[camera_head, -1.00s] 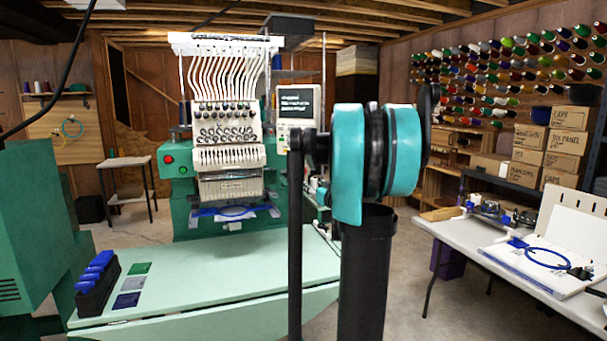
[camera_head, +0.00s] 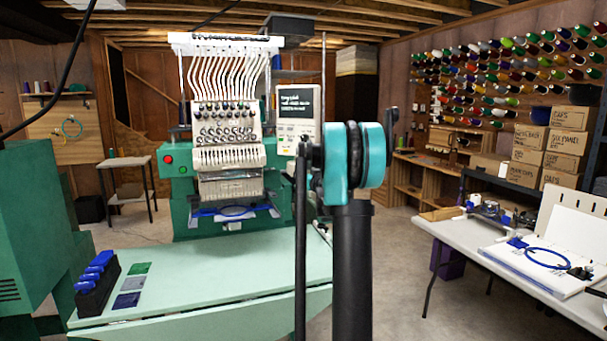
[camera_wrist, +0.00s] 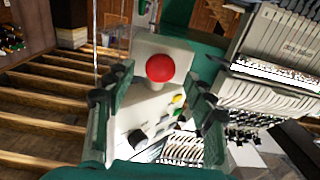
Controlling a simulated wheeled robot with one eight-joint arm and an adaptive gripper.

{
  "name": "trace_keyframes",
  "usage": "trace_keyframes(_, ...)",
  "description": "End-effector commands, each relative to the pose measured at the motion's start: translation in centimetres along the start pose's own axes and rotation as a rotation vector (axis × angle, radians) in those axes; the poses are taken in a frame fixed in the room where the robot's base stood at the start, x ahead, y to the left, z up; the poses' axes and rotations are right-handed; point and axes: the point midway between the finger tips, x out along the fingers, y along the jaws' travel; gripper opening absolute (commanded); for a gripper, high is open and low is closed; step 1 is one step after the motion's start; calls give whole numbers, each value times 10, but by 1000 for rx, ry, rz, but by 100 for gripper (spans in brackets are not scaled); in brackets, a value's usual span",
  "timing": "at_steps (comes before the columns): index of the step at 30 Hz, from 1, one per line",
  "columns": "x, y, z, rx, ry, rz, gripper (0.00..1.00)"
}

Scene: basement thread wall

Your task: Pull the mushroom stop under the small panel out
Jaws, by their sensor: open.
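The red mushroom stop (camera_wrist: 160,67) shows in the wrist view as a round cap on a pale stem, on a light grey housing. My gripper (camera_wrist: 160,92) is open, one finger to the left and one to the right of the stop. No contact with the cap shows; the exact gap in depth is hard to tell. The small panel (camera_head: 298,122), with a dark screen, stands right of the embroidery machine in the head view. Its controls, including yellow and green buttons, show below the stop in the tilted wrist view. The stop and gripper are hidden in the head view.
The embroidery machine's head (camera_head: 228,125) stands left of the panel, close to my arm. Its pale green table (camera_head: 220,265) spreads in front. Open floor lies between the tables.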

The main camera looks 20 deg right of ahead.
Motion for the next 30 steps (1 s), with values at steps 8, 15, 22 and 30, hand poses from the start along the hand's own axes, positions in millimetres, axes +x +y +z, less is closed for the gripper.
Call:
trace_keyframes(8,22,0,0,0,0,-1,54)
trace_keyframes(15,23,0,0,0,0,-1,54)
trace_keyframes(22,23,0,0,0,0,-1,30)
trace_keyframes(30,23,0,0,0,0,-1,0)
